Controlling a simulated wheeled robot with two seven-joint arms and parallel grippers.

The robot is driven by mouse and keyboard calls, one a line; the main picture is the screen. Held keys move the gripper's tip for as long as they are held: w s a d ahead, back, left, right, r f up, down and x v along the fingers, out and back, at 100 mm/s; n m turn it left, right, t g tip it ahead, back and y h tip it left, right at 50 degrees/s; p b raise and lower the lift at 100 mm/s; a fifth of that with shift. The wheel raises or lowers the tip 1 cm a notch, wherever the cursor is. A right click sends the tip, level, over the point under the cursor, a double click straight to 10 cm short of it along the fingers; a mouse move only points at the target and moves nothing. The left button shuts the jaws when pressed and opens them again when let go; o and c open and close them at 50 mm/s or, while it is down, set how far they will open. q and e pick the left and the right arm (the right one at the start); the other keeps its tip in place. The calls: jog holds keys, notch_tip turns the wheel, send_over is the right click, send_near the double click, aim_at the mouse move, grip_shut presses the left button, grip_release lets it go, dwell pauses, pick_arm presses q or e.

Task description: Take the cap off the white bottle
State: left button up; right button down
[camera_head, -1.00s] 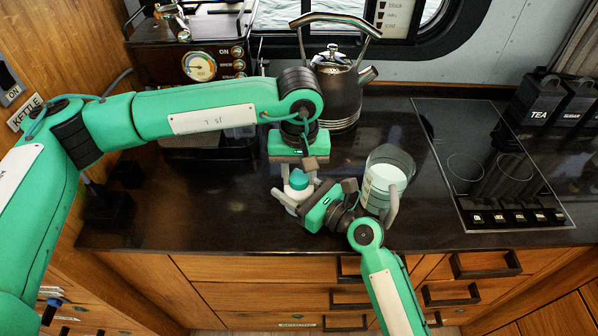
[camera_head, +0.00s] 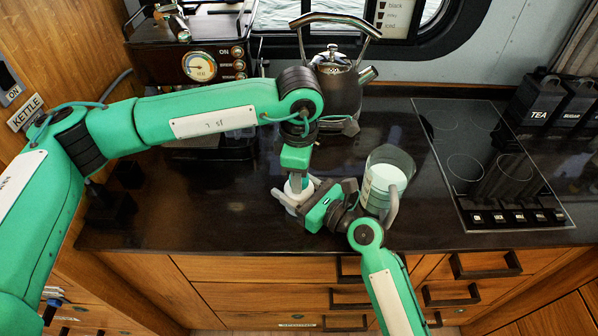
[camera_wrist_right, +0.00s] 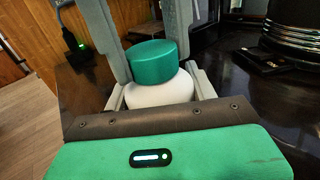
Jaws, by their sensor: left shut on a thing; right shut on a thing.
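The white bottle (camera_head: 295,192) stands upright near the counter's front edge. In the right wrist view the bottle (camera_wrist_right: 158,92) shows its round white shoulder under a green cap (camera_wrist_right: 152,62), which sits on its top. My right gripper (camera_head: 291,199) comes from the right and is shut on the bottle body, one finger on each side. My left gripper (camera_head: 297,182) points down from above and is shut on the cap; its two grey fingers flank the cap in the right wrist view (camera_wrist_right: 137,50). The bottle's lower part is hidden.
A kettle (camera_head: 340,88) stands behind my left gripper. A glass jug (camera_head: 385,183) stands close to the right of my right gripper. A hob (camera_head: 480,160) lies further right, and a coffee machine (camera_head: 190,50) is at the back left. The dark counter (camera_head: 210,210) is bare left of the bottle.

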pick_arm(q)
jog(key=n, duration=0.4)
jog(key=shift+n, duration=0.4)
jog(key=n, duration=0.4)
jog(key=shift+n, duration=0.3)
jog(key=n, duration=0.4)
jog(key=shift+n, duration=0.3)
jog(key=n, duration=0.6)
jog(key=shift+r, duration=0.1)
jog(key=shift+r, duration=0.1)
jog(key=shift+r, duration=1)
